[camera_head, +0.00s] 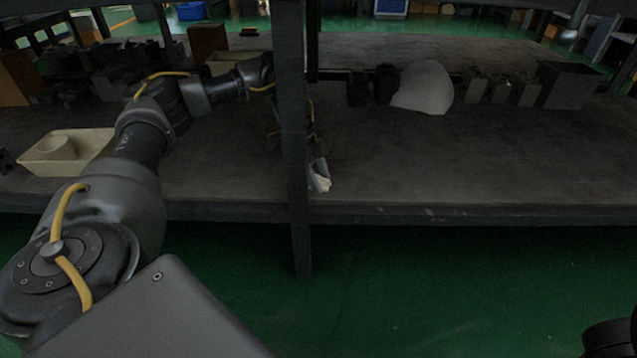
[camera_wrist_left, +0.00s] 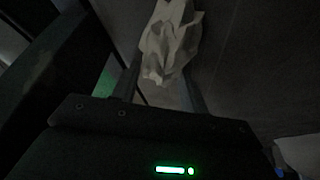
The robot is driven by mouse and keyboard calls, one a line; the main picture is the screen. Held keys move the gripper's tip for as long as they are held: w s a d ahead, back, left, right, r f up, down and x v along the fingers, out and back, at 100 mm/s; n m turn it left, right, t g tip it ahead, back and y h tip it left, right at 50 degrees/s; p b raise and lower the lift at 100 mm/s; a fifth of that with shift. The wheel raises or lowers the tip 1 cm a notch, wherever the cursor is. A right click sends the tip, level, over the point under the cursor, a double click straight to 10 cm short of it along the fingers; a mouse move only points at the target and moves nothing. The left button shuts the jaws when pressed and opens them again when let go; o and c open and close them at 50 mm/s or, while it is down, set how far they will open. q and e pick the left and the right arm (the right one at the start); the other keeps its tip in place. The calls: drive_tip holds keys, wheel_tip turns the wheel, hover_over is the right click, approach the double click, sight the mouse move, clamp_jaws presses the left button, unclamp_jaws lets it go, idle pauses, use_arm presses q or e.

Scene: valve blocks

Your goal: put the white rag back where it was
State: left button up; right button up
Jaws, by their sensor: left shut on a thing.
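The white rag (camera_head: 321,184) is small and crumpled. In the head view it is at the tips of my left gripper (camera_head: 317,168), just right of the dark upright post and close to the table's front edge. The left wrist view shows the rag (camera_wrist_left: 170,45) bunched between the two fingers, which are shut on it. Whether the rag touches the tabletop below I cannot tell. The post hides part of my left wrist. My right gripper is not in view.
The dark post (camera_head: 292,120) stands at the table's front edge, close beside my left gripper. A large pale rounded thing (camera_head: 425,88) and dark blocks (camera_head: 570,85) stand at the back right. A cream tray (camera_head: 68,150) is at left. The tabletop (camera_head: 460,160) front right is bare.

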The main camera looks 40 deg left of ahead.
use_arm(q)
drive_tip(key=shift+r, duration=0.15)
drive_tip(key=o, duration=1)
drive_tip(key=shift+f, duration=0.2)
drive_tip(key=shift+o, duration=0.2)
